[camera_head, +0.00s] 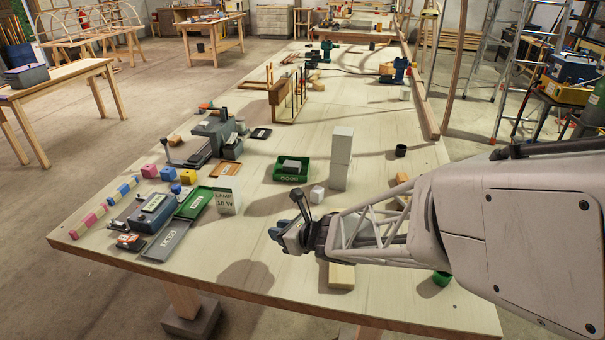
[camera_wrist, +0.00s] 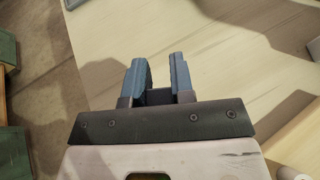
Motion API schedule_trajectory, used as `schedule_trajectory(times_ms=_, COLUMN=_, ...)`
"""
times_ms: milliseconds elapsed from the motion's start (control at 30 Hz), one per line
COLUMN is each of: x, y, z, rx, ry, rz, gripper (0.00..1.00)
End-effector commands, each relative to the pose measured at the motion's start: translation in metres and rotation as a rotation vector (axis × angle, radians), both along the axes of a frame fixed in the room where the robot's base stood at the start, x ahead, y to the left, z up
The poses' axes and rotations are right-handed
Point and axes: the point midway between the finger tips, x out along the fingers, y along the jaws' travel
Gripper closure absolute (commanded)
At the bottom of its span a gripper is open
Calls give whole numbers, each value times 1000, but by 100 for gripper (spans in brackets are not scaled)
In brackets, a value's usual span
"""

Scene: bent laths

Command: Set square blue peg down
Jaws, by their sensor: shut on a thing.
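My gripper (camera_head: 279,234) is in the air above the near middle of the table (camera_head: 250,282), its fingers reaching to the left. It also shows in the wrist view (camera_wrist: 159,72), with two blue-grey fingers a little apart and pale tabletop in the gap beyond them. It is shut on the square blue peg, but I cannot clearly tell the peg's outline from the blue-grey fingers in either view. A soft shadow lies on the table below and to the left of my gripper.
Coloured blocks, including a blue cube (camera_head: 168,174), and a grey-blue case (camera_head: 153,213) are at the left. The near middle tabletop is bare.

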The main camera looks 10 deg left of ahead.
Motion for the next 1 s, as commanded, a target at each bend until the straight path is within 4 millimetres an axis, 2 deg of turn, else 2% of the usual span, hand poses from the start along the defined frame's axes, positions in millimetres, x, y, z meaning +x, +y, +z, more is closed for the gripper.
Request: schedule_trajectory(times_ms=1000, x=94, y=66, z=-11, rx=0, ry=0, rz=0, gripper=100)
